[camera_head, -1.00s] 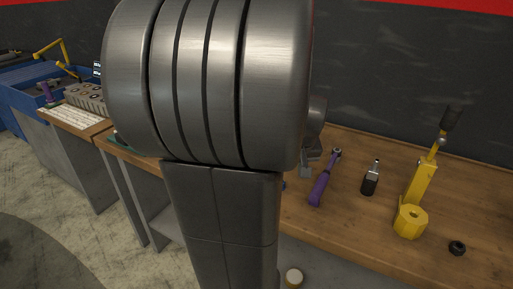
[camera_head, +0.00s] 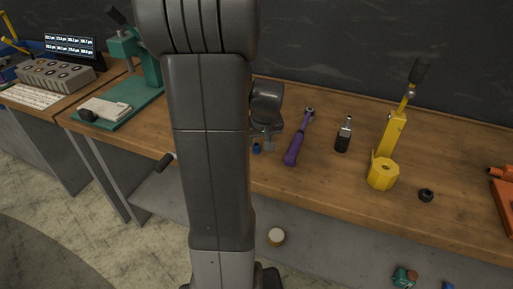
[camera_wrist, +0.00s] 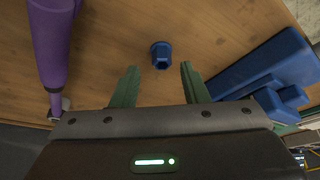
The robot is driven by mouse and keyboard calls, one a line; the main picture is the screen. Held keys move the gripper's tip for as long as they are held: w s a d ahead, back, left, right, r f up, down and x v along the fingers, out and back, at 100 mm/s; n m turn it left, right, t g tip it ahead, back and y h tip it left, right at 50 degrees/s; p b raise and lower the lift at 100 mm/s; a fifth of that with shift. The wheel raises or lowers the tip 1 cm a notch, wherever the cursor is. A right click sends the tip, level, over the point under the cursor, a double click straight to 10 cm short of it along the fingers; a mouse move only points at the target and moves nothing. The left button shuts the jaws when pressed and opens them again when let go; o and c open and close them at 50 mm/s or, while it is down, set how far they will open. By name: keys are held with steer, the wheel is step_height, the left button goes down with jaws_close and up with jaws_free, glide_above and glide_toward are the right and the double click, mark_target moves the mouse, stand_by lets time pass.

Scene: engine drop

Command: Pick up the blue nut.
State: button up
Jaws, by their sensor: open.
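The blue nut (camera_wrist: 161,55) stands on the wooden bench, its hexagonal hole showing in the wrist view. In the head view the blue nut (camera_head: 256,148) is a small spot just left of the purple ratchet. My gripper (camera_wrist: 160,69) is open and empty, its two green fingers spread. The nut shows between and just beyond the fingertips, apart from both. In the head view my gripper (camera_head: 269,143) is small and partly hidden by my arm, close to the nut.
A purple ratchet (camera_head: 298,142) lies beside the nut; it fills the left of the wrist view (camera_wrist: 53,40). A large blue object (camera_wrist: 262,68) lies to the right there. A black-handled tool (camera_head: 343,136), yellow tool (camera_head: 383,174) and black nut (camera_head: 426,195) are farther right.

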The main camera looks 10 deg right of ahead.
steer(key=shift+x, duration=1.9)
jaws_close()
